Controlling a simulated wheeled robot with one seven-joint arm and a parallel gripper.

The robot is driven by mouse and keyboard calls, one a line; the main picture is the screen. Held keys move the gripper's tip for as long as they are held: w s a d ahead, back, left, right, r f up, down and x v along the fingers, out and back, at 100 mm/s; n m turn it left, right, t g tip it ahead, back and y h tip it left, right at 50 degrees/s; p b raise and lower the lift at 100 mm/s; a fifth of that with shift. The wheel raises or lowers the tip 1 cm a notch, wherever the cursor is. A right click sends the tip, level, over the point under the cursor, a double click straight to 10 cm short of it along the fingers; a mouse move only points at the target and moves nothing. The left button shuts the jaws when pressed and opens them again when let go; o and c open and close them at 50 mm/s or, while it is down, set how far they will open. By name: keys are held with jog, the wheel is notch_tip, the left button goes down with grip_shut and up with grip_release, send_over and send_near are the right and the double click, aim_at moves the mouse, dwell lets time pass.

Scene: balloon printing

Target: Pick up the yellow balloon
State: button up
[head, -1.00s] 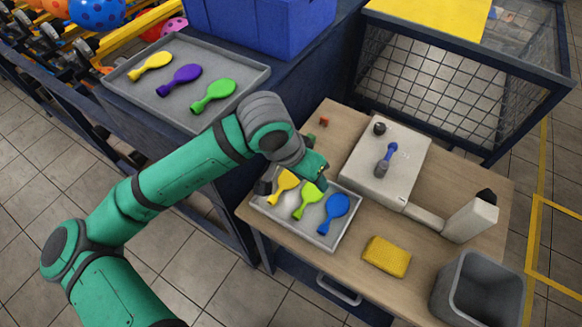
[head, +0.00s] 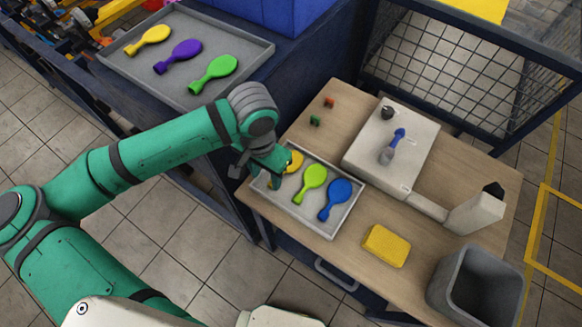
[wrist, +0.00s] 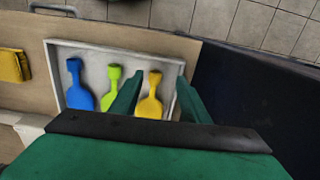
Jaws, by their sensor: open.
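The yellow balloon (head: 295,160) lies flat in a small grey tray (head: 291,211) on the wooden table, partly hidden by my gripper in the head view. In the wrist view the yellow balloon (wrist: 152,98) shows between my two green fingers, with its neck toward the top. My gripper (wrist: 156,98) is open and empty, with one finger on either side of the balloon. The left finger is between the yellow balloon and the light green balloon (wrist: 110,86). The height above the tray is hard to tell.
A blue balloon (head: 338,194) lies beside the light green one. A white device (head: 392,150), a yellow sponge (head: 386,245) and a grey bin (head: 476,287) are to the right. Another tray (head: 251,63) behind holds yellow, purple and green balloons. Small red and green blocks lie near the table's back.

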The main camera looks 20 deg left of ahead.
jog(key=f, duration=0.3)
jog(key=d+f, duration=0.1)
jog(key=shift+w+d+f, duration=0.1)
jog(key=shift+w+f, duration=0.25)
jog(key=shift+f, duration=0.05)
jog(key=c, duration=0.9)
jog(key=shift+r, duration=0.1)
